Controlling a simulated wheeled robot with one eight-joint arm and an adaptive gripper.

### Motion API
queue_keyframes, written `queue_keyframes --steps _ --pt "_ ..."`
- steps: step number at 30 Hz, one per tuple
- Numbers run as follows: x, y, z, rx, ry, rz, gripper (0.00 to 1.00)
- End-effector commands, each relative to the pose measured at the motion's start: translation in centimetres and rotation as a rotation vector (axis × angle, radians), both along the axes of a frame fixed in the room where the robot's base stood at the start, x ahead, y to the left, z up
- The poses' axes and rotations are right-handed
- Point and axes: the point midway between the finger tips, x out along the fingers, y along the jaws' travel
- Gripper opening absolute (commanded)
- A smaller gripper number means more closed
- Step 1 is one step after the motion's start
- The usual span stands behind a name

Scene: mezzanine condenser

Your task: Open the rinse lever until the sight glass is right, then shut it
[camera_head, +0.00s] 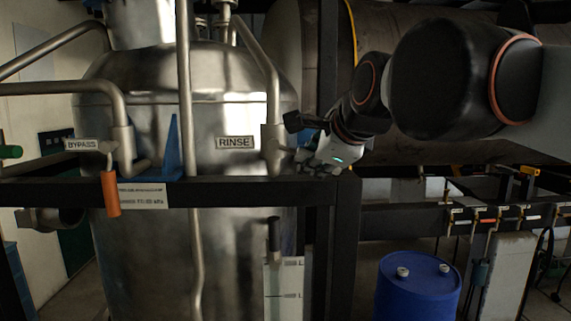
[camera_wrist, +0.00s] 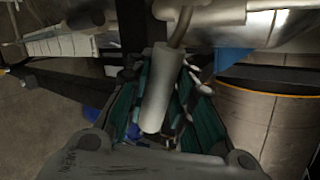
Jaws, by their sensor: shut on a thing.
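The RINSE label (camera_head: 236,142) is on the steel vessel, left of the rinse valve body (camera_head: 273,150). My gripper (camera_head: 300,160) is at the right of that valve, mostly seen from behind. In the wrist view, a pale grey lever handle (camera_wrist: 159,88) on a bent metal stem lies between the teal-lined fingers of my gripper (camera_wrist: 160,118), which is shut on it. The handle is mostly hidden in the head view. Below, a pale plate with marked lines (camera_head: 285,288) and a dark-topped tube (camera_head: 273,235) appear to be the sight glass; its level is too small to read.
The BYPASS label (camera_head: 82,144) and an orange lever handle (camera_head: 111,194) hanging down are at the left. A dark rail (camera_head: 240,193) crosses in front of the vessel. A blue drum (camera_head: 417,288) stands at the lower right.

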Motion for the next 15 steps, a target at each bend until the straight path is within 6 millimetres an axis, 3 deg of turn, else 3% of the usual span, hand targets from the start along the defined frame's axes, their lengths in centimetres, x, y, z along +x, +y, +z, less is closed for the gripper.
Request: queue_keyframes --steps 15 --pt "0.0 -0.3 2.8 -0.314 0.006 0.002 0.00"
